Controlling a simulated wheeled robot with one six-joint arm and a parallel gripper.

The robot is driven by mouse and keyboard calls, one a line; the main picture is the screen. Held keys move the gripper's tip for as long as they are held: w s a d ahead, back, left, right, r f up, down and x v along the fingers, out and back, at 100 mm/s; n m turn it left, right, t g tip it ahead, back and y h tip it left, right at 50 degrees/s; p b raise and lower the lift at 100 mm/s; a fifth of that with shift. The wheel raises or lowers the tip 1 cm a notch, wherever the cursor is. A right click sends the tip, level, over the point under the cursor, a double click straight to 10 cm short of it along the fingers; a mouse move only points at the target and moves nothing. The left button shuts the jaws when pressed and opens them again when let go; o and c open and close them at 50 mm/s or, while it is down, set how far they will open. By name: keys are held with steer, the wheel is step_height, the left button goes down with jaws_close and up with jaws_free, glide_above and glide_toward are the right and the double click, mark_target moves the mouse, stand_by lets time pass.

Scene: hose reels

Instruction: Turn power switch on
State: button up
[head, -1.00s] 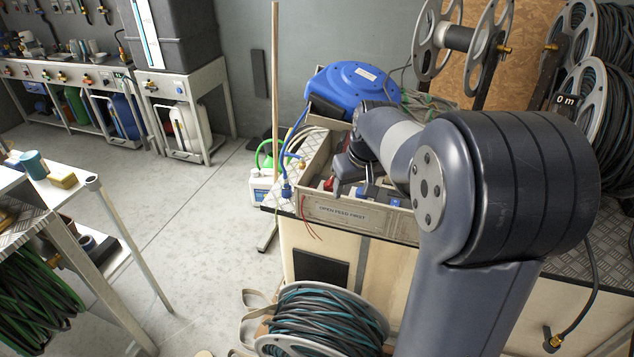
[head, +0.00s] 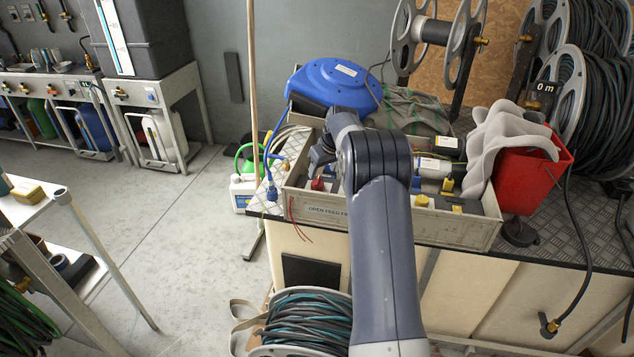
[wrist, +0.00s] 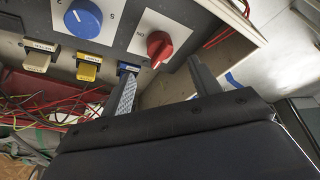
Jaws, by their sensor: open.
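A red rotary knob (wrist: 159,48) on a white label plate sits on a grey panel in the wrist view. Small lettering beside it looks like "ON" turned over. Its handle is tilted. I cannot tell which position it marks. My gripper (wrist: 163,68) is open and empty, with its two fingers on either side just below the red knob. I cannot tell whether a finger touches it. In the head view my gripper (head: 319,156) is over the left end of the grey crate (head: 345,216), above a red part (head: 317,184). My arm hides some of the crate.
A large blue knob (wrist: 84,18) and yellow (wrist: 87,68) and beige tabs are beside the red knob; loose red wires lie close by. A blue hose reel (head: 334,84) stands behind the crate, a red bucket (head: 525,175) with grey cloth to its right.

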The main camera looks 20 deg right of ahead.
mark_target(318, 181)
steer(key=x, duration=0.7)
steer(key=shift+f, duration=0.3)
steer(key=c, duration=0.9)
